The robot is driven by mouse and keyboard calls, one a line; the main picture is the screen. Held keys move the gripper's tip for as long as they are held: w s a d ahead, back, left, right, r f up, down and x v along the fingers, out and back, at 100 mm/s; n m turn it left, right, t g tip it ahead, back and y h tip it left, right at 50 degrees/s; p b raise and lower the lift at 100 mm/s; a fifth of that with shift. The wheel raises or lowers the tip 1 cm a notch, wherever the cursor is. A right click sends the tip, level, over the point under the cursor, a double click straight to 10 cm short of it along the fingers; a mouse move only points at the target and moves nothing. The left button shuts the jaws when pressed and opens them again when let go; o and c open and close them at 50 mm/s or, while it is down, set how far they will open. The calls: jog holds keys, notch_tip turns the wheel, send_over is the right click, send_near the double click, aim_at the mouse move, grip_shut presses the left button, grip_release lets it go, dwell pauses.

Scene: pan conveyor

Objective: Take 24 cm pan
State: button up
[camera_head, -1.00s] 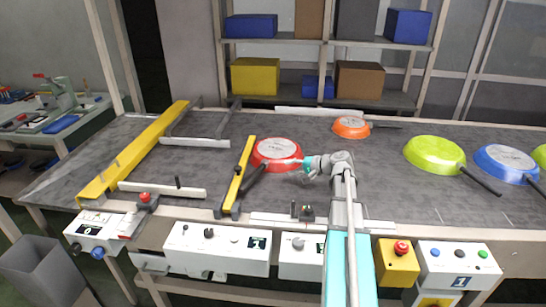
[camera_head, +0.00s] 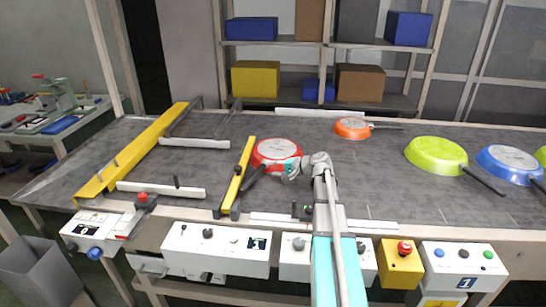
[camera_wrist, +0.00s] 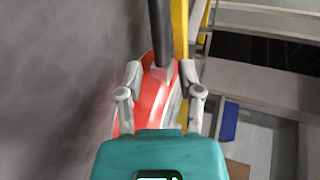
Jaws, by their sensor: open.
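Several upside-down pans lie on the grey conveyor (camera_head: 385,195); their size labels are too small to read. The red pan (camera_head: 272,147) rests beside the yellow guide bar, its black handle pointing down-left. My gripper (camera_head: 290,169) is at the red pan's lower right edge. In the wrist view, my open gripper (camera_wrist: 160,75) has one finger on each side of the red pan (camera_wrist: 155,100), near the root of its black handle (camera_wrist: 158,32). Contact cannot be told. The orange pan (camera_head: 351,127), green pan (camera_head: 432,152) and blue pan (camera_head: 507,160) lie farther right.
A yellow guide bar (camera_head: 240,172) stands just left of the red pan. A longer yellow bar (camera_head: 135,150) crosses the belt farther left. Control boxes (camera_head: 218,248) line the front edge. Shelves (camera_head: 330,100) stand behind.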

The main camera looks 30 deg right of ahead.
aim_at(263, 169)
jog(key=shift+b+x, duration=0.85)
jog(key=shift+x, duration=1.75)
grip_shut()
jog(key=shift+r, duration=0.1)
